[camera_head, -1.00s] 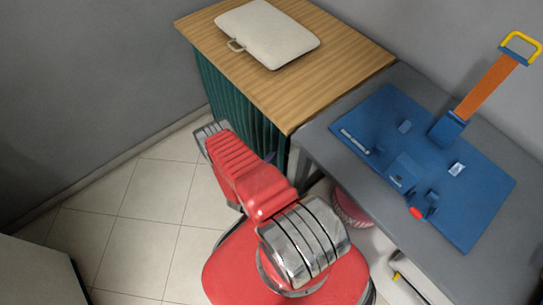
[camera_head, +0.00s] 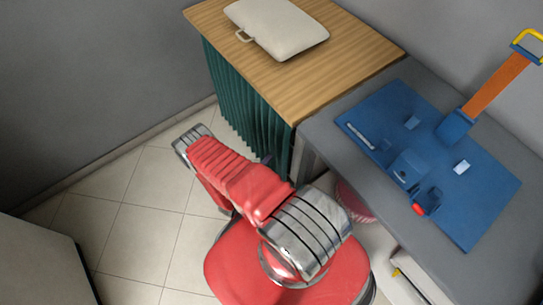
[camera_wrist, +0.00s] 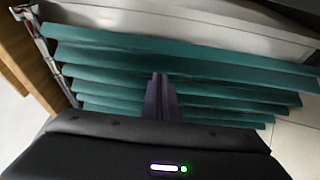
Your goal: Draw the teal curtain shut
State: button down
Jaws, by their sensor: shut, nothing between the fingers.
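The teal curtain (camera_head: 238,98) hangs in folds beneath the front edge of the wooden counter (camera_head: 330,55). In the head view it shows from the left corner towards the right, where my red arm covers its lower part. In the wrist view the curtain (camera_wrist: 215,62) lies sideways across the picture, its top at a metal rail (camera_wrist: 48,55) on the left. My gripper (camera_wrist: 160,78) is shut and empty, its dark fingers in front of the middle folds. I cannot tell whether the fingertips touch the cloth. In the head view my gripper is mostly hidden behind my arm.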

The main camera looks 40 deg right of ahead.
jog(key=shift+v, duration=1.15)
jog(key=shift+w+a+r, duration=0.1)
jog(key=shift+w+r, duration=0.05)
